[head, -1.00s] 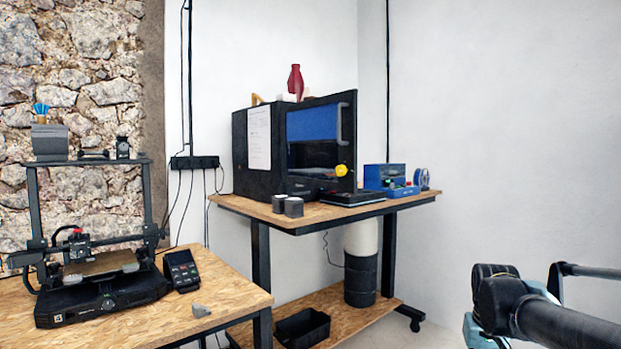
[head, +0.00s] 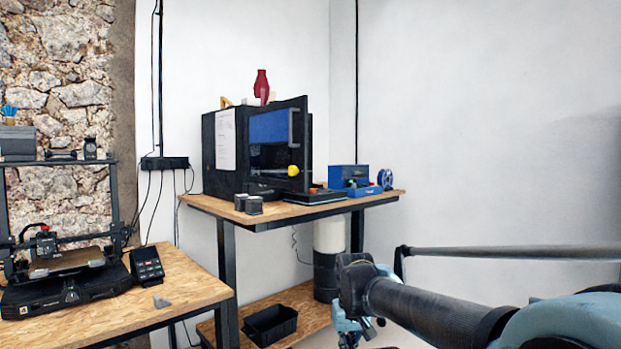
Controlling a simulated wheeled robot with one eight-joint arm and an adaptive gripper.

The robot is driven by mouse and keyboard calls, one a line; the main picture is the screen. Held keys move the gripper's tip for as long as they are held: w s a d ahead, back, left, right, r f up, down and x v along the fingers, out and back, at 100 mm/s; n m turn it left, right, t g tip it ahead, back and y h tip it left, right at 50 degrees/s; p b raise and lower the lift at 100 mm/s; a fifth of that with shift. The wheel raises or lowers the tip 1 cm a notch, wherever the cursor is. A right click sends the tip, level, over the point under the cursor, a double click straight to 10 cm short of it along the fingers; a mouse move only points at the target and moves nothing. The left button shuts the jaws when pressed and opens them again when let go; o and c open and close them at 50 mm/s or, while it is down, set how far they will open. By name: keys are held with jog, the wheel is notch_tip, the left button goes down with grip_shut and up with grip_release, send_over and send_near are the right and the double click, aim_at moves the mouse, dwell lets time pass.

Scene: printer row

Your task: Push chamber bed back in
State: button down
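The dark enclosed printer (head: 226,176) stands on the wooden-topped table in the head view, with a paper sheet on its left side. Its front door (head: 302,150) has a window and a grey handle, and its right edge seems to stand out from the body, as if ajar. A yellow round thing (head: 293,171) shows at the lower right of the front. The chamber bed cannot be made out clearly behind the door. My arm reaches in from the lower right, well short of the printer.
A black bin (head: 270,325) is on the shelf below. An open-frame printer (head: 65,275) stands on the left table (head: 195,292). The right wall is bare.

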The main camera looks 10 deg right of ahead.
jog(key=w+a+r+m+t+y, duration=0.2)
jog(key=w+a+r+y, duration=0.1)
jog(key=w+r, duration=1.1)
jog(key=w+a+r+m+t+y, duration=0.2)
jog(key=w+a+r+y, duration=0.1)
jog(key=w+r, duration=1.1)
jog(key=w+d+r+m+t+y, duration=0.15)
jog(key=w+d+r, duration=0.35)
jog(key=w, duration=0.6)
jog(key=w+d+r+m+t+y, duration=0.1)
jog(key=w+d+r+m+t, duration=0.3)
jog(key=w, duration=0.7)
jog(key=w+d+r+m+t+y, duration=0.1)
jog(key=w+d+r, duration=0.5)
jog(key=w, duration=0.6)
jog(key=x, duration=1.3)
jog(key=shift+f, duration=0.1)
